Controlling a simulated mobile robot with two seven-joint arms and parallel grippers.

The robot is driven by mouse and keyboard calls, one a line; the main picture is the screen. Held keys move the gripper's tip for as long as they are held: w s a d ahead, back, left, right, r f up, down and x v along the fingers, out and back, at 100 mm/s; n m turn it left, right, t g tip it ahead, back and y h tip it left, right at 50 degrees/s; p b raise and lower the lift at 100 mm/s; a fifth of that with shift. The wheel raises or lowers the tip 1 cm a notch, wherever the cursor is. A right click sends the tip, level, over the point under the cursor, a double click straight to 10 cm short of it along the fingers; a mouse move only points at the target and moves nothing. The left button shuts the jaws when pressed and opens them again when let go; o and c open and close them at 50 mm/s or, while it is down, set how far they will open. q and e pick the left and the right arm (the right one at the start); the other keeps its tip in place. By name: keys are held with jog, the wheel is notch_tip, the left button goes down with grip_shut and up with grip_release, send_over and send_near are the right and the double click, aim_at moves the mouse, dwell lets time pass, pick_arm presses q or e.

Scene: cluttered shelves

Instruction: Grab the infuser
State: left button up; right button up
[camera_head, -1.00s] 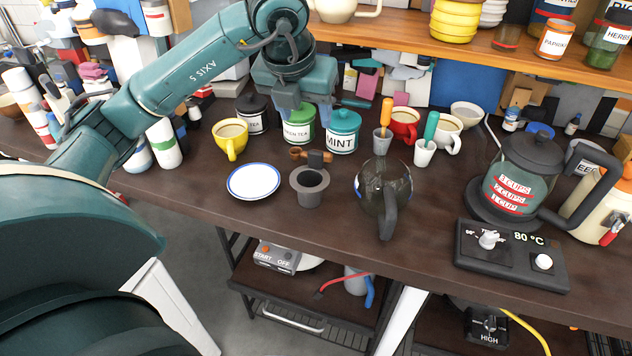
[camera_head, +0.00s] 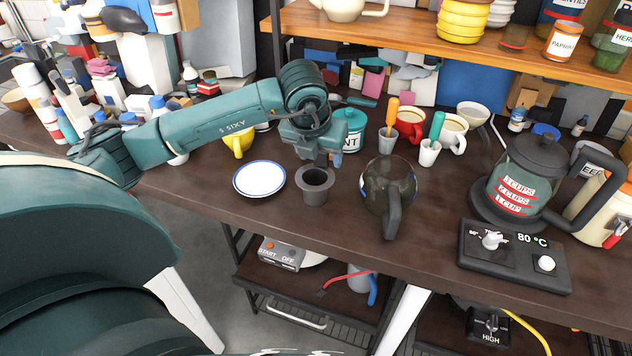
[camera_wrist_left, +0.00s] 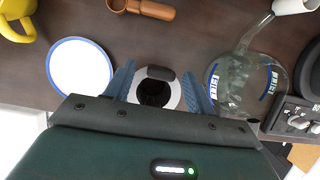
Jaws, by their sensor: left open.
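The infuser (camera_head: 315,188) is a dark grey, rimmed cup standing upright on the brown table, between the white plate and the glass teapot. My left gripper (camera_head: 321,160) points down just above and behind its rim. In the left wrist view the infuser (camera_wrist_left: 153,93) shows from above as a pale ring with a dark opening and a dark tab. It lies between the two blue fingers of my left gripper (camera_wrist_left: 159,78), which is open and empty. I cannot tell whether either finger touches it. My right gripper is not in view.
The glass teapot (camera_head: 390,187) stands close on the right, the blue-rimmed plate (camera_head: 259,179) on the left. A brown wooden scoop (camera_wrist_left: 142,9) lies behind. The mint jar (camera_head: 352,130), cups and a kettle (camera_head: 525,175) stand farther off. The table's front edge is near.

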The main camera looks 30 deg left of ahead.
pick_arm(q)
jog(key=shift+c, duration=0.2)
grip_shut()
dwell(0.3)
